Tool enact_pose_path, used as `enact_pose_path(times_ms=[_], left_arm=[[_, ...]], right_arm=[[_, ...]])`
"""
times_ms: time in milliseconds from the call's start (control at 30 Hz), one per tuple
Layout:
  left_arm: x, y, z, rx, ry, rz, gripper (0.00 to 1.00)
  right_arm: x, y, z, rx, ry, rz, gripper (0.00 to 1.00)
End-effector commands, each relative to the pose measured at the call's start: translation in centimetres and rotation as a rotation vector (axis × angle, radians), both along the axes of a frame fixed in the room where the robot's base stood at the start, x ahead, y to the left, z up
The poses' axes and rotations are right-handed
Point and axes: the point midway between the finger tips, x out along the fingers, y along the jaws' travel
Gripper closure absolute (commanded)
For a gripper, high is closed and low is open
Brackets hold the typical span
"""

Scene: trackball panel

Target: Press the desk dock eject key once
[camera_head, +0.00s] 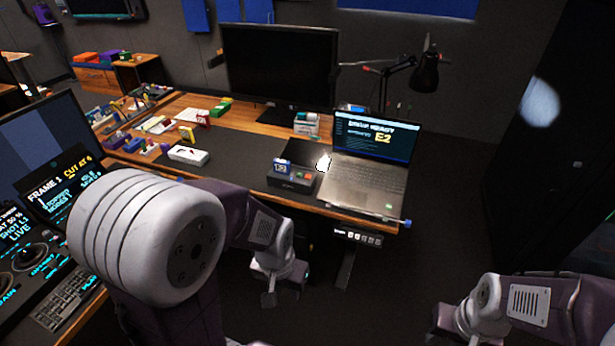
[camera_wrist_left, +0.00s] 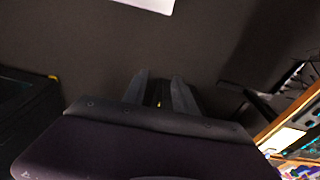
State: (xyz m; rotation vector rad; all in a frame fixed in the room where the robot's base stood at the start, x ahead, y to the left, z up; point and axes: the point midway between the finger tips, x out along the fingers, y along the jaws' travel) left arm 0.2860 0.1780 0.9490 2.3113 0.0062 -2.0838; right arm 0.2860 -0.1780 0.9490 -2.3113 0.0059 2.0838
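The desk dock looks to be the small dark box (camera_head: 291,184) near the front edge of the desk, left of the laptop. Small red and green keys (camera_head: 303,175) show on its top, and a blue-and-white item (camera_head: 281,166) is at its back left. Which key is eject is too small to read. My left gripper (camera_head: 283,292) hangs below and in front of the desk edge, apart from the dock. In the left wrist view its two fingers (camera_wrist_left: 160,88) stand apart with nothing between them. My right arm shows at the lower right, but its fingertips are out of frame.
An open laptop (camera_head: 365,175) stands right of the dock, with a lamp (camera_head: 425,72) behind it. A large monitor (camera_head: 280,65) stands at the back. A white box (camera_head: 188,155) and several small items lie to the left. The floor before the desk is clear.

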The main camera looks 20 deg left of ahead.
Motion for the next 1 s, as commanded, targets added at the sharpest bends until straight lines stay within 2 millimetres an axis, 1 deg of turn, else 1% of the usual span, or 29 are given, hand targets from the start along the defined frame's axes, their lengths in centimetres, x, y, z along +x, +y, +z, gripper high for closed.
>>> enact_pose_path(times_ms=[33,100,1000], left_arm=[[0.00,0.00,0.00,0.000,0.000,0.000,0.83],[0.00,0.00,0.00,0.000,0.000,0.000,1.00],[0.00,0.00,0.00,0.000,0.000,0.000,1.00]], right_arm=[[0.00,0.00,0.00,0.000,0.000,0.000,0.64],[0.00,0.00,0.00,0.000,0.000,0.000,0.64],[0.00,0.00,0.00,0.000,0.000,0.000,0.64]])
